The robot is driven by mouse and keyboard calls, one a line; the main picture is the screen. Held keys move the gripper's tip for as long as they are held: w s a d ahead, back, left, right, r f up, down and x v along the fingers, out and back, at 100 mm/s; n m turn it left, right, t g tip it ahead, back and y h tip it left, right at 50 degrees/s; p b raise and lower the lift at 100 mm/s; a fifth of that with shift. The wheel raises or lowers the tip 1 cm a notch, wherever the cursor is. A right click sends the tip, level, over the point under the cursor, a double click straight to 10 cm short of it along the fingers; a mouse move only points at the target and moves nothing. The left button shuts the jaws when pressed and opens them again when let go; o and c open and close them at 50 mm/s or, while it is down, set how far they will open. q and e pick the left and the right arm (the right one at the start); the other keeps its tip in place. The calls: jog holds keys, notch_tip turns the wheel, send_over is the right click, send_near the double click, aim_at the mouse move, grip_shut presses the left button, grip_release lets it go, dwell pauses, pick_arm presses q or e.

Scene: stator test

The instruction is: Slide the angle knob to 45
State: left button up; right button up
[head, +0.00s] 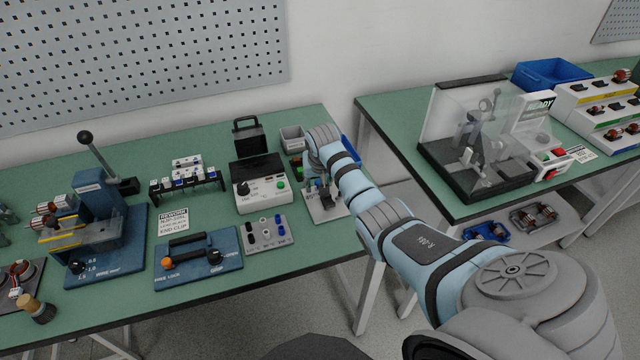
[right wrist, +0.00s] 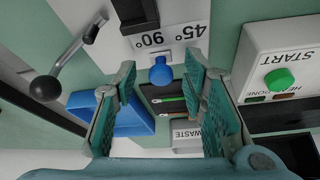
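The angle knob (right wrist: 160,72) is a small blue knob on a pale panel (right wrist: 180,15) in the right wrist view. The panel's printed 45° (right wrist: 190,32) and 90° (right wrist: 152,40) marks appear upside down. The knob is just below the 90° mark in the picture, slightly towards 45°. My right gripper (right wrist: 159,85) is open, with its teal fingers on either side of the knob and gaps showing. In the head view my right gripper (head: 326,188) is over the grey fixture plate (head: 318,212); the knob is hidden there. My left gripper is not in view.
A box with a green START button (right wrist: 279,80) is right in the wrist view; a black ball lever (right wrist: 46,88) is left. In the head view, a grey switch plate (head: 268,236) and blue fixture (head: 198,262) lie left of the gripper. A table gap is to the right.

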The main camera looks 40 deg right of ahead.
grip_shut()
jog(key=shift+a+r, duration=0.1)
jog(key=shift+w+a+r+p, duration=0.1)
jog(key=shift+w+a+p, duration=0.05)
jog(key=shift+a+p, duration=0.3)
jog(key=shift+w+a+r+p, duration=0.15)
jog(key=shift+a+p, duration=0.15)
jog(key=shift+a, duration=0.15)
jog(key=shift+w+a+f, duration=0.15)
jog(key=shift+a+f, duration=0.05)
jog(key=shift+a, duration=0.15)
jog(key=shift+f, duration=0.1)
jog(key=shift+c, duration=0.7)
grip_release()
jog(key=shift+o, duration=0.7)
